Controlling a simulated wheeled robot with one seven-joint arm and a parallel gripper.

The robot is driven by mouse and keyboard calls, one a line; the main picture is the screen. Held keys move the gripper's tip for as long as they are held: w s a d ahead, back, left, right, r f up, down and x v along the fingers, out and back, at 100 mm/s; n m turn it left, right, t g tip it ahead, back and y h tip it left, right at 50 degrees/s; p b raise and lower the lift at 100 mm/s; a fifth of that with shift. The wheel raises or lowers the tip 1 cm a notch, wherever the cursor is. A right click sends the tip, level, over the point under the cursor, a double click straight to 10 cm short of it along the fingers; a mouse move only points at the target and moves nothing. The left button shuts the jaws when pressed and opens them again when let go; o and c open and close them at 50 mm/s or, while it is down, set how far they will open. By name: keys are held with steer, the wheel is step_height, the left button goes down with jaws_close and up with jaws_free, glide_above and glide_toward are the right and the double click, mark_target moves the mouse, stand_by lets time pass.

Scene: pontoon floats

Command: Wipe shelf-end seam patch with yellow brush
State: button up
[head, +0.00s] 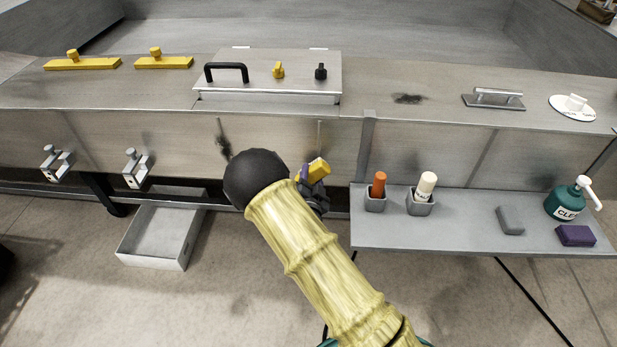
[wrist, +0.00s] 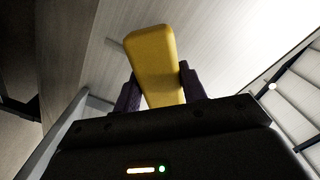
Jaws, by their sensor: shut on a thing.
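The yellow brush (head: 319,168) is held in my gripper (head: 311,182), close to the float's front face (head: 270,140). In the wrist view the yellow brush (wrist: 153,62) stands between the two dark purple fingers of my gripper (wrist: 158,88). A thin vertical seam (head: 319,132) runs down the front face just above the brush, left of the shelf's end. Any patch low on that seam is hidden by my gripper and brush. A dark smudge (head: 224,147) lies along another seam further left. I cannot tell whether the brush touches the face.
A grey shelf (head: 380,235) on the right carries an orange-handled tool (head: 379,185), a white-capped tool (head: 426,186), a grey block (head: 510,220), a purple block (head: 576,235) and a green bottle (head: 566,204). A clamp (head: 137,168) and an open tray (head: 160,235) are at left.

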mark_target(325, 172)
steer(key=shift+w+a, duration=0.3)
steer(key=shift+w, duration=0.2)
steer(key=shift+w+d+b, duration=0.1)
steer(key=shift+w+b, duration=0.3)
steer(key=shift+w, duration=0.2)
stand_by(0.3)
steer(key=shift+d, duration=0.15)
steer(key=shift+s+d+b, duration=0.15)
steer(key=shift+d+b, duration=0.3)
steer(key=shift+d, duration=1.4)
steer(key=shift+b, duration=0.35)
steer(key=shift+r, duration=0.1)
steer(key=shift+a+b, duration=0.6)
steer(key=shift+a, duration=1.45)
